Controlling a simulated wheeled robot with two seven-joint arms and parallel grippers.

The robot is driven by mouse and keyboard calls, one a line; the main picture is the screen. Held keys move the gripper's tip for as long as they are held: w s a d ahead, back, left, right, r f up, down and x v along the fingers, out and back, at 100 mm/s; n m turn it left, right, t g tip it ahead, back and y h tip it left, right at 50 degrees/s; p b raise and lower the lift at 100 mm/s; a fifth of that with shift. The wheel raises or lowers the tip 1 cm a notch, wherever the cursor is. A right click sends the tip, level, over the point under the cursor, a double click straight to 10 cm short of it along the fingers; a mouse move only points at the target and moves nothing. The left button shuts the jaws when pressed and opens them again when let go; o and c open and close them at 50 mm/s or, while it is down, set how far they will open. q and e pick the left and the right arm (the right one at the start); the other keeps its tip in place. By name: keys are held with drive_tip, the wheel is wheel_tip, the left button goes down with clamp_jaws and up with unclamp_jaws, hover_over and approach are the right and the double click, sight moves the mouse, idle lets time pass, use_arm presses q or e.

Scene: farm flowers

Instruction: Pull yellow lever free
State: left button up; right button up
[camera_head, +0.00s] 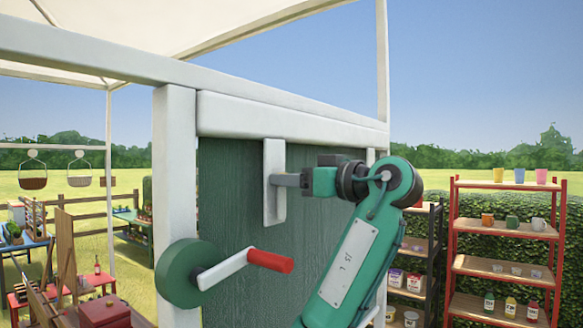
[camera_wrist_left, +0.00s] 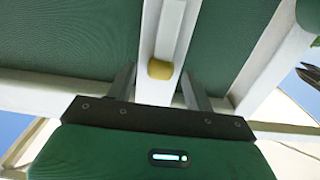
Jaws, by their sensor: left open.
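The yellow lever shows as a small yellow block (camera_wrist_left: 160,69) on a white bar (camera_wrist_left: 165,30) in the left wrist view. My left gripper (camera_wrist_left: 158,74) is open, with one finger on each side of the white bar just below the yellow block. In the head view my left gripper (camera_head: 281,180) is at the white vertical strip (camera_head: 274,205) on the green panel (camera_head: 232,190). The yellow block is not visible in the head view. Whether the fingers touch it is unclear.
A green wheel (camera_head: 180,274) with a white crank and red handle (camera_head: 270,261) is on the frame, below left of my gripper. A white beam (camera_head: 290,115) runs above the panel. A red shelf (camera_head: 505,236) with cups stands at right.

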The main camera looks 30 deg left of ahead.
use_arm(q)
drive_tip(key=shift+a, duration=0.35)
use_arm(e)
drive_tip(key=shift+a+r, duration=0.2)
drive_tip(key=shift+a, duration=0.1)
